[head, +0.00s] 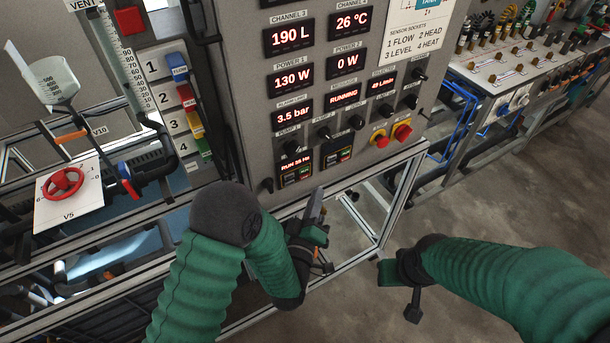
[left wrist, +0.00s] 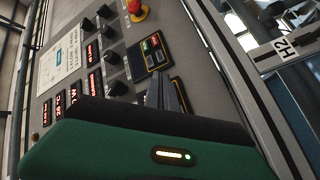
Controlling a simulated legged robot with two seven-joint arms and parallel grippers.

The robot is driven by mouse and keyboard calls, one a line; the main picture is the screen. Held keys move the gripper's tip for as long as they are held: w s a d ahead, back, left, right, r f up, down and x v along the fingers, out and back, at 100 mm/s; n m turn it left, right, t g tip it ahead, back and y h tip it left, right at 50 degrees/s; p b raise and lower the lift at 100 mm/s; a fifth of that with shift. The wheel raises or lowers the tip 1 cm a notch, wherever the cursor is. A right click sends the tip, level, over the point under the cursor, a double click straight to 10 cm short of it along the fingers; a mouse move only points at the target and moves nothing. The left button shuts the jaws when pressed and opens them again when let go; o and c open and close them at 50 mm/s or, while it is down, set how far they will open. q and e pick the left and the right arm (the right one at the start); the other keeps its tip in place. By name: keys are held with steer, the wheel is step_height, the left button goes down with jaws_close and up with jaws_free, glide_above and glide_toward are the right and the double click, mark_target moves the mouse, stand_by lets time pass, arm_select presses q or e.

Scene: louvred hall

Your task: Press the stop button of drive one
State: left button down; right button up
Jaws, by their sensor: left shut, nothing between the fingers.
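Two small drive units sit low on the grey control panel (head: 246,85). The left drive (head: 295,166) shows a red "RUN" readout, apparently 35 Hz, above small keys; its stop key is too small to make out. The right drive (head: 338,151) is beside it and shows in the left wrist view (left wrist: 152,51). My left gripper (head: 317,205) is shut and empty, just below and in front of the drives. In the left wrist view its fingertips (left wrist: 162,90) partly cover the left drive. My right gripper (head: 413,306) hangs low, away from the panel; its jaws are unclear.
A red button on yellow (head: 402,132) and a smaller red one (head: 380,140) sit right of the drives. Black knobs (head: 356,122) are above them. A metal frame rail (head: 405,180) runs below the panel. A red valve wheel (head: 63,183) is at left. Open floor lies right.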

mark_target(304, 176)
arm_select(q)
steer(key=shift+w+a+b, duration=0.15)
steer(key=shift+w+a, duration=0.25)
steer(key=shift+w, duration=0.3)
steer(key=shift+w+a+b, duration=0.15)
steer(key=shift+w+a, duration=0.25)
steer(key=shift+w, duration=0.25)
stand_by(1.0)
steer(key=shift+w+a+r, duration=0.1)
steer(key=shift+w+a, duration=0.15)
steer(key=shift+w, duration=0.05)
steer(key=shift+w+a+b, duration=0.15)
steer(key=shift+w+b, duration=0.15)
steer(key=shift+w, duration=0.05)
stand_by(0.8)
steer(key=shift+s+d, duration=0.4)
steer(key=shift+s, duration=0.3)
